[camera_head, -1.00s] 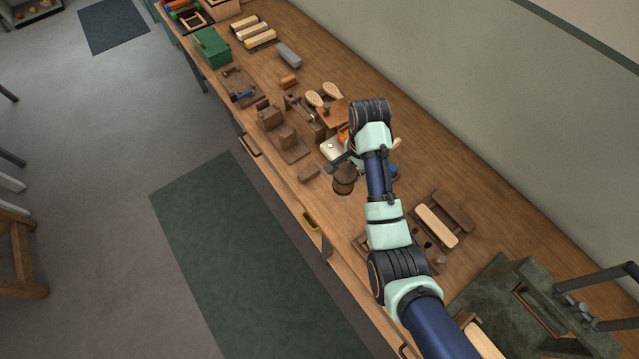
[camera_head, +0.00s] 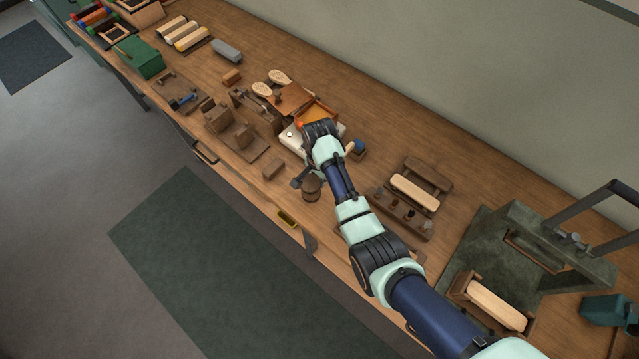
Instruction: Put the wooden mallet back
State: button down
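A dark brown wooden cylinder (camera_head: 311,189) stands near the front of the bench, right below my wrist in the picture. It may be the mallet's head or a separate round block; I cannot tell. My gripper (camera_head: 302,180) shows as dark parts at the cylinder's upper left, partly hidden by my wrist. Whether it touches or holds the cylinder is not clear, nor whether the fingers are open. No mallet handle can be made out for certain.
A pale tray (camera_head: 291,136) and an orange-brown box (camera_head: 316,112) lie behind my wrist. A small wooden block (camera_head: 273,167) is to the left. A rack (camera_head: 402,216) and brush block (camera_head: 415,191) stand right. A green press (camera_head: 530,240) stands far right. Bare bench lies along the wall.

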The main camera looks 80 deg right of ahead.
jog(key=shift+f+b, duration=0.65)
jog(key=shift+f, duration=1.4)
jog(key=shift+f, duration=0.2)
jog(key=c, duration=1.1)
grip_release()
notch_tip(320, 180, up, 12)
jog(key=p, duration=0.3)
jog(key=shift+r, duration=0.2)
